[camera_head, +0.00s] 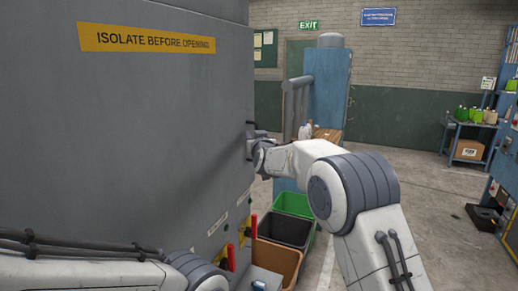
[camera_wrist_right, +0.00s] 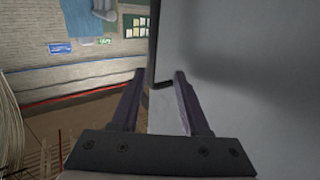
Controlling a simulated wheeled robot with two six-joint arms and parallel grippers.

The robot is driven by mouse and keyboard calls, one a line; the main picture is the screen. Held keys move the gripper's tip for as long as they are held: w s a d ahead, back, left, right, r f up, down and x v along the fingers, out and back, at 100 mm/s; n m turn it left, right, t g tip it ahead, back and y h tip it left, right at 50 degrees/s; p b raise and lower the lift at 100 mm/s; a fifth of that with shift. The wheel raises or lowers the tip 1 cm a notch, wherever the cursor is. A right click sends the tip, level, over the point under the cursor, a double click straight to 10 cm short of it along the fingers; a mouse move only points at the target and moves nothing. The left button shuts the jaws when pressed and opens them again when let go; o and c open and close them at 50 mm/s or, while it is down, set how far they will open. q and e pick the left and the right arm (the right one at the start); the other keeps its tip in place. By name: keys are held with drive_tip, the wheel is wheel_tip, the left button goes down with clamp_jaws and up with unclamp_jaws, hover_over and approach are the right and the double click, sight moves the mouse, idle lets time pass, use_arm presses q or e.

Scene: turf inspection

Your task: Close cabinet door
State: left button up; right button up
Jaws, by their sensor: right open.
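A large grey cabinet panel (camera_head: 140,140) fills the left of the head view, with a yellow "ISOLATE BEFORE OPENING" label (camera_head: 148,38) on it. Whether it is the door itself is hard to tell. My right gripper (camera_head: 252,142) is at the panel's right edge, small and partly hidden there. In the right wrist view my right gripper (camera_wrist_right: 159,74) is open, its two fingers on either side of the grey panel's edge (camera_wrist_right: 152,60). The grey face (camera_wrist_right: 245,95) fills the right of that view. Contact cannot be told. My left arm crosses the bottom left; its gripper is out of sight.
Green (camera_head: 294,204), black (camera_head: 284,230) and brown (camera_head: 277,259) bins stand right of the panel's lower edge. A blue cabinet (camera_head: 328,85) stands behind. A blue shelf (camera_head: 468,135) with bottles is at the far right. Floor at right is mostly clear.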

drive_tip(key=s+d+b, duration=0.1)
drive_tip(key=s+b, duration=0.1)
drive_tip(key=s, duration=0.4)
drive_tip(key=shift+d, duration=0.3)
drive_tip(key=shift+w, duration=0.1)
drive_tip(key=s+a+f+n+g+y, duration=0.15)
drive_tip(key=s+f+g, duration=0.3)
drive_tip(key=s, duration=0.45)
drive_tip(key=s+a+f+n+g, duration=0.1)
drive_tip(key=s+a+f+g, duration=0.2)
drive_tip(key=s+f, duration=0.35)
drive_tip(key=s+a+f+n+g+y, duration=0.1)
drive_tip(key=s+a+f+g, duration=0.25)
drive_tip(key=s, duration=0.75)
drive_tip(key=s+d+f+g+h, duration=0.1)
drive_tip(key=s+d+f+g, duration=0.1)
drive_tip(key=s, duration=0.6)
drive_tip(key=s+d+f+n+g+h, duration=0.1)
drive_tip(key=s+d+f, duration=0.3)
drive_tip(key=s, duration=0.5)
drive_tip(key=s+d+f+n+g+h, duration=0.1)
drive_tip(key=s+d+f+g+h, duration=0.1)
drive_tip(key=s+d, duration=0.3)
drive_tip(key=s+f+g, duration=0.1)
drive_tip(key=s, duration=0.2)
drive_tip(key=shift+s+d+f+g, duration=0.2)
drive_tip(key=shift+s+f+g, duration=0.05)
drive_tip(key=shift+f+g, duration=0.15)
